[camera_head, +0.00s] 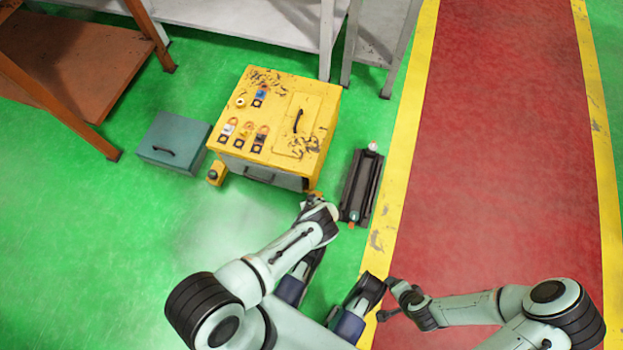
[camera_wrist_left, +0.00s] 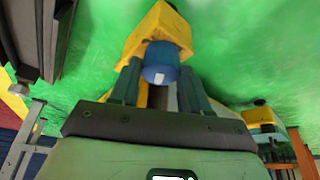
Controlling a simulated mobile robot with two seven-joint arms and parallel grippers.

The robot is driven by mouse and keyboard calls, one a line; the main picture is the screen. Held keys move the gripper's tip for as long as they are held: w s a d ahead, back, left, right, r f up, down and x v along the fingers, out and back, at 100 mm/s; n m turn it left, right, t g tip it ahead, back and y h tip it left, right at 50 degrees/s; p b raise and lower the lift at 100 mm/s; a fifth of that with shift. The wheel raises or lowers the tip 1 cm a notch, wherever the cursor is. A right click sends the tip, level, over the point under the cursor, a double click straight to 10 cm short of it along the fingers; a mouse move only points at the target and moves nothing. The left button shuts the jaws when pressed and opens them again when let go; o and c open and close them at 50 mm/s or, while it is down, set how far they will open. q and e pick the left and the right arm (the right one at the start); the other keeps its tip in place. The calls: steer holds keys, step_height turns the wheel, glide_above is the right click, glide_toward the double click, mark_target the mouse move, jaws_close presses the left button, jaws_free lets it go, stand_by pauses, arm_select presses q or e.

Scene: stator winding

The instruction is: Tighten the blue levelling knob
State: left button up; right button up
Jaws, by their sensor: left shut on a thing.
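The blue levelling knob (camera_wrist_left: 161,62) sits at the end of a yellow bracket (camera_wrist_left: 155,30) in the left wrist view. My left gripper (camera_wrist_left: 160,78) has a finger on each side of the knob and is shut on it. In the head view my left gripper (camera_head: 317,201) is at the front right corner of the yellow machine (camera_head: 285,115), low near the floor. The knob is hidden by the gripper there. My right gripper (camera_head: 386,301) is apart from the machine, over the yellow line at the lower right. Its fingers look spread and empty.
A dark rail-like unit (camera_head: 361,185) lies on the floor just right of the machine. A teal box (camera_head: 173,142) stands to its left. Grey shelves (camera_head: 260,15) and a brown-topped table (camera_head: 75,60) stand behind. The red walkway (camera_head: 500,170) is clear.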

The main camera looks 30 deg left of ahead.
arm_select(q)
steer(key=m+h, duration=0.1)
steer(key=m, duration=0.2)
steer(key=shift+a+m+t, duration=0.15)
steer(key=shift+m+t, duration=0.15)
steer(key=shift+t, duration=0.1)
steer(key=shift+m+h, duration=0.7)
steer(key=shift+m, duration=0.9)
arm_select(e)
steer(key=shift+s+f, duration=0.35)
steer(key=shift+s, duration=0.15)
arm_select(q)
steer(key=o, duration=1.1)
steer(key=shift+c, duration=0.2)
steer(key=shift+s+r, duration=0.1)
steer(key=p+v, duration=0.1)
steer(key=v, duration=0.1)
steer(key=shift+s+r, duration=0.1)
steer(key=shift+r, duration=0.25)
steer(key=p+v, duration=0.5)
steer(key=v, duration=0.5)
steer(key=shift+s+r, duration=0.2)
steer(key=shift+s, duration=0.05)
arm_select(e)
steer(key=s+a+r+g+y, duration=0.1)
steer(key=s+a+r, duration=0.3)
steer(key=r, duration=0.4)
steer(key=shift+s+a+r+n+g, duration=0.15)
steer(key=shift+r+n+g, duration=0.15)
steer(key=shift+n, duration=0.1)
